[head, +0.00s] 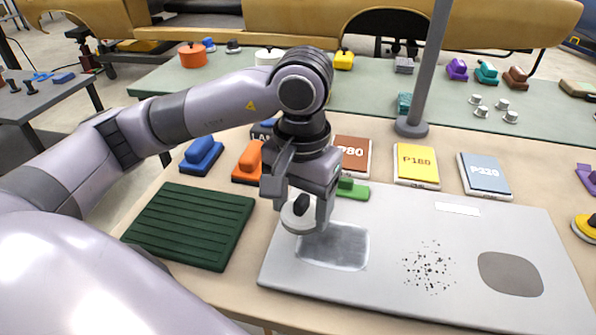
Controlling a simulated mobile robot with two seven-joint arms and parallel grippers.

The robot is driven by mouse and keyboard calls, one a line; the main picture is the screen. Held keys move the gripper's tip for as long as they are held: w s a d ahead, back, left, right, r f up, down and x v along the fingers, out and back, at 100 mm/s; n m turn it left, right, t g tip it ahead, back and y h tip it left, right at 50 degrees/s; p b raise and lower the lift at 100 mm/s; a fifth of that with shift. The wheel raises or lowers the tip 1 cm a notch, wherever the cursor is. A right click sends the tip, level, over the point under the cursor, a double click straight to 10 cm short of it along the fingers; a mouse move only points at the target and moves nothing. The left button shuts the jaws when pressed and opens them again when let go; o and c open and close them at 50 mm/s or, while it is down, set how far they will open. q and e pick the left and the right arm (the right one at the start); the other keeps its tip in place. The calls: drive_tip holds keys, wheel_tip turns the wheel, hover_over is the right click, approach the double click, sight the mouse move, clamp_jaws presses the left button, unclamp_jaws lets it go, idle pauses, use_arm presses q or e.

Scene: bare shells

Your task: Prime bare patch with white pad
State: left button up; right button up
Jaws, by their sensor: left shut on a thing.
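My left gripper (303,203) is shut on the black knob of a round white pad (297,223). The pad is level, face down, over the upper left corner of the bare patch. I cannot tell whether it touches. The bare patch (338,250) is a shiny metal rectangle on the left part of a light grey panel (385,215). The pad and gripper hide its upper left corner. The panel also has a dark speckled area (428,268) in the middle and a dark grey oval (510,274) at the right. My right gripper is not in view.
A green ribbed mat (190,226) lies left of the panel. Behind stand blue (201,155), orange (248,162) and green (352,189) blocks, and yellow (416,165) and blue-grey (484,174) sandpaper packs. A grey post (425,75) rises behind them.

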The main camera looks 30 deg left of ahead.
use_arm(q)
drive_tip(key=shift+r+p, duration=0.95)
drive_tip(key=shift+r, duration=1.1)
